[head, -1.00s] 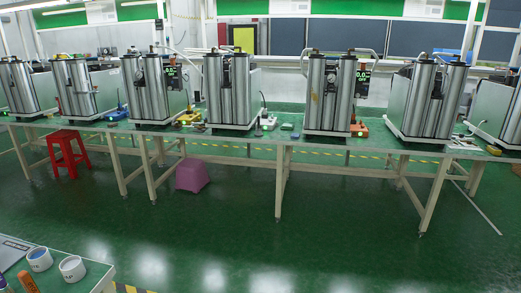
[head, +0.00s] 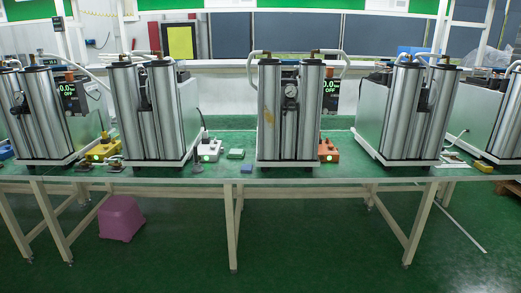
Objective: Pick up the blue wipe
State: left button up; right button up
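A small flat blue piece (head: 246,169), which looks like the blue wipe, lies at the front edge of the long green-topped table (head: 215,177). It is just left of the middle column unit and is too small to make out in detail. A small green block (head: 236,154) lies just behind it and a little to the left. Another blue object (head: 5,152) shows at the far left edge of the table. Neither of my grippers is in view.
Silver column units (head: 290,110) stand along the table. A white box (head: 208,149) with a green light, an orange box (head: 328,151) and a yellow box (head: 103,151) sit between them. The green floor in front is clear.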

aim_at(246, 168)
jog(key=i+l, duration=0.1)
jog(key=i, duration=0.85)
jog(key=i+l+z, duration=0.1)
jog(key=i, duration=0.8)
